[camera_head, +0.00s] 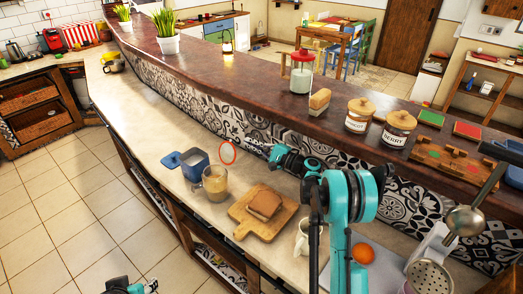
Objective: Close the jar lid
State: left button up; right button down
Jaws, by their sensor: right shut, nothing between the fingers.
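A glass jar (215,186) with tan contents stands on the pale lower counter. Its lid (228,152) shows as a red-rimmed clear disc, standing open above the jar's back right edge. My right gripper (250,144) reaches in from the right and is shut and empty. Its fingertips are just right of the lid, with a small gap in the picture; the depth between them is hard to tell. Only a small teal and black part of my left arm (130,287) shows at the bottom edge, and its fingers cannot be made out.
An open blue container (190,162) stands left of the jar. A wooden board (258,224) with bread (265,203) lies to the right, near a white jug (305,238). The tiled wall of the raised bar (290,92) runs behind. The counter farther left is mostly clear.

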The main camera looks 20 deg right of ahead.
aim_at(229, 152)
jog(key=a, duration=0.1)
jog(key=a+r, duration=0.1)
jog(key=a+r+b, duration=0.1)
jog(key=a, duration=0.1)
jog(key=shift+s+a, duration=0.1)
jog(key=shift+s, duration=0.2)
